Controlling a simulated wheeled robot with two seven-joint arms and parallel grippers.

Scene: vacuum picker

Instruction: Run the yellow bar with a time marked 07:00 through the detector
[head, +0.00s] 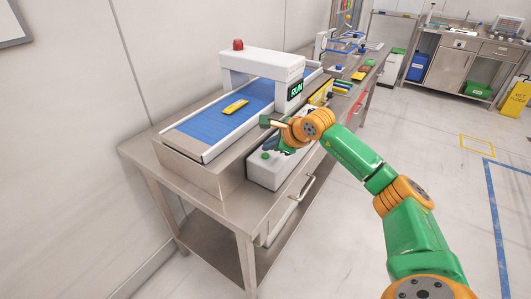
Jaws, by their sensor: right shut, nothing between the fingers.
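A yellow bar (235,106) lies flat on the blue conveyor belt (205,127), in front of the detector's arch. No time on it can be read at this size. The detector (262,62) is a white arch over the belt with a red lamp on top and a green "RUN" display (295,89). My right gripper (268,122) is shut and empty beside the belt's near side, to the right of the bar and apart from it. My left gripper is not in view.
A white control box (266,172) with a green button stands below my right gripper, partly hidden. Several coloured packages (342,86) lie farther along the steel table (220,208). A yellow wet-floor sign (515,98) stands at the right. The floor between is clear.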

